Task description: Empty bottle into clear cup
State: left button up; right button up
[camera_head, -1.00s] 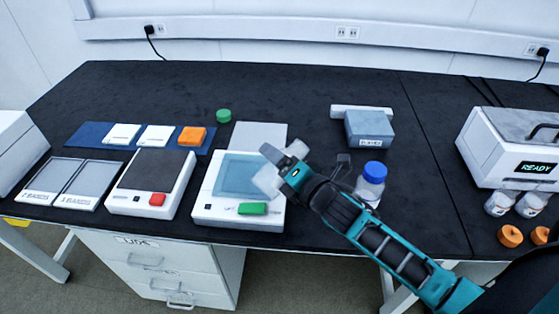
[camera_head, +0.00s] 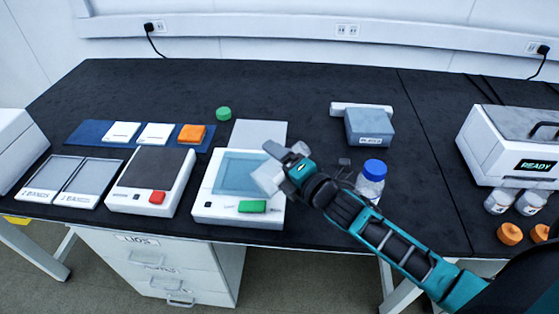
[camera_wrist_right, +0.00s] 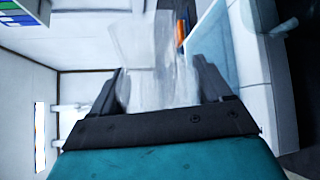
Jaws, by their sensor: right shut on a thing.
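My right gripper (camera_head: 281,165) is shut on a pale, translucent thing (camera_head: 265,180), held above the white unit with the light-blue panel. It also shows between the two dark fingers in the right wrist view (camera_wrist_right: 158,55), blurred and see-through. It may be the bottle, but its shape and any contents cannot be made out. A bottle with a blue cap (camera_head: 371,182) stands upright on the bench, right of the gripper and partly behind my arm. No clear cup can be made out for certain. My left gripper is not in view.
The white unit (camera_head: 210,207) has a green button. To its left are a unit with a red button (camera_head: 125,198), two pale trays (camera_head: 88,184) and a blue mat (camera_head: 85,134). A green cap (camera_head: 223,114) lies behind. A "READY" machine (camera_head: 488,150) stands right.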

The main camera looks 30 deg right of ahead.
jog(key=shift+m, duration=0.3)
jog(key=shift+d+m+y, duration=0.1)
jog(key=shift+m+y, duration=0.2)
jog(key=shift+m, duration=0.2)
jog(key=shift+w+d+m, duration=0.1)
jog(key=shift+d+m, duration=0.05)
jog(key=shift+m, duration=0.35)
jog(key=shift+d+m, duration=0.1)
jog(key=shift+m, duration=0.4)
jog(key=shift+d+m, duration=0.2)
jog(key=shift+m, duration=0.3)
